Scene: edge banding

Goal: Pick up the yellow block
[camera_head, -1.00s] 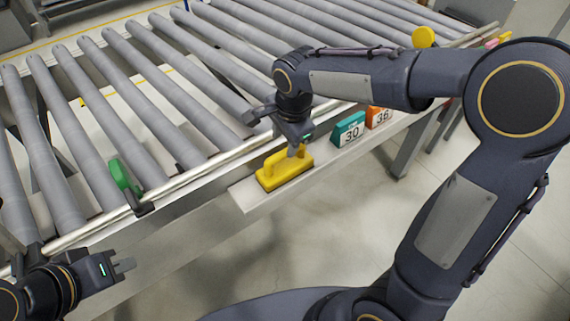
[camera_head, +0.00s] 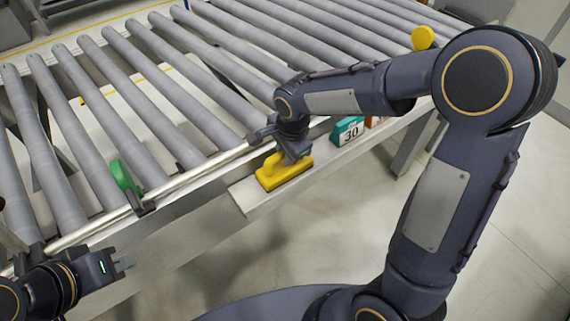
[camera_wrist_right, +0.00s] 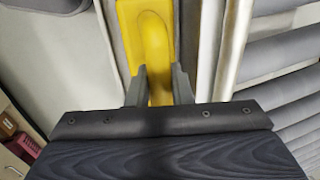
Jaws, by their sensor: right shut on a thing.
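The yellow block (camera_head: 281,174) has a flat base with a raised handle and sits on the ledge beside the conveyor in the head view. My right gripper (camera_head: 292,159) is over it from above, shut on its handle. In the right wrist view the yellow block (camera_wrist_right: 148,32) runs between the two fingers of my right gripper (camera_wrist_right: 158,84), which touch the handle on both sides. The block still appears to rest on the ledge. My left gripper (camera_head: 124,263) is at the lower left, away from the block; its finger opening is too small to judge.
The ledge (camera_head: 246,196) runs along the roller conveyor (camera_head: 150,110). A teal block marked 30 (camera_head: 347,131) and a partly hidden orange block (camera_head: 376,121) stand right of the yellow block. A green-handled clamp (camera_head: 122,177) sits on the rail. Open floor lies in front.

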